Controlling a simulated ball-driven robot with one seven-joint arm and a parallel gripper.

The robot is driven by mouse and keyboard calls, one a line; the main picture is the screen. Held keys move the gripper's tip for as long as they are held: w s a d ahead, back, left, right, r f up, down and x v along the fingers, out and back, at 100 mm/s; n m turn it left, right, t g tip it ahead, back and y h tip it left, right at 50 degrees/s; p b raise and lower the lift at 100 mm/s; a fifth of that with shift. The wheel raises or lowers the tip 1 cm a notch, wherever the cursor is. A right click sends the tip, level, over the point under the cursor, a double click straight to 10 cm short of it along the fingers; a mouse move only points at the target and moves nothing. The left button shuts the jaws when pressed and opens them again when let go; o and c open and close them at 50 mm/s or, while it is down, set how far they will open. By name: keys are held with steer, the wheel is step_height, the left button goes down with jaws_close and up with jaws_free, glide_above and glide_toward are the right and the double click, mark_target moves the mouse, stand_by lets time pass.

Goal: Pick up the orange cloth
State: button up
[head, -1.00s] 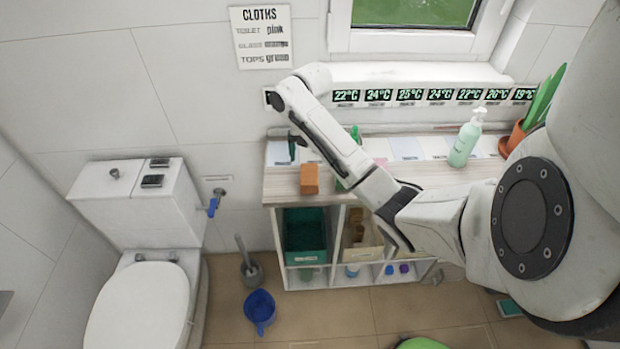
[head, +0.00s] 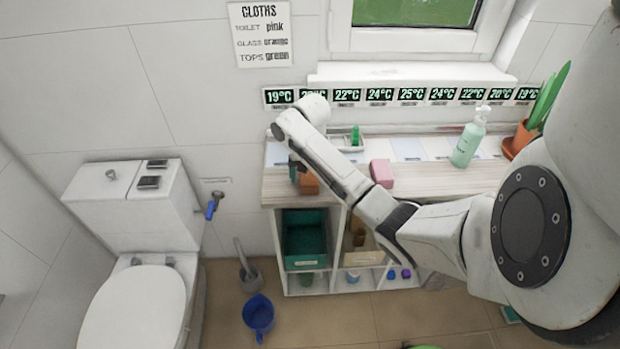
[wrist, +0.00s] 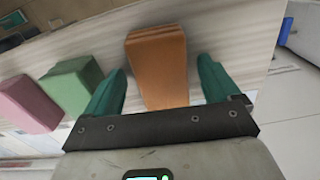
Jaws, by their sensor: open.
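The orange cloth (wrist: 158,65) is a folded block lying on the wooden top of the shelf unit. In the wrist view it stands between the two green fingers of my gripper (wrist: 160,88), with a gap on each side. The gripper is open and nothing is held. In the head view my gripper (head: 298,172) is low over the shelf top's left end, and the cloth (head: 310,184) is partly hidden behind my arm. A green cloth (wrist: 70,86) and a pink cloth (wrist: 30,102) lie in a row to the left in the wrist view.
The pink cloth also shows on the shelf top (head: 430,176) in the head view. A pump bottle (head: 467,143) and a potted plant (head: 520,137) stand at its right. The toilet (head: 140,215) is left of the shelf. Temperature displays (head: 379,95) line the wall behind.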

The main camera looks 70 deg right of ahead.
mark_target(310, 173)
steer(key=c, duration=1)
steer(key=shift+c, duration=0.2)
steer(key=shift+r, duration=0.45)
step_height(310, 173, up, 2)
steer(key=shift+r, duration=0.1)
steer(key=s+r+p, duration=0.1)
steer(key=a+r+p, duration=0.1)
steer(key=r+p, duration=0.1)
steer(key=s+a+r+p, duration=0.1)
steer(key=r, duration=0.1)
steer(key=shift+s+a, duration=0.15)
steer(key=shift+s, duration=0.2)
steer(key=shift+w+d+b, duration=0.2)
steer(key=shift+b, duration=0.2)
steer(key=shift+s+a+r, duration=0.1)
steer(key=shift+r, duration=0.35)
steer(key=s+a+r, duration=0.4)
steer(key=s+a, duration=0.3)
steer(key=shift+s+a, duration=0.25)
steer(key=shift+s, duration=0.1)
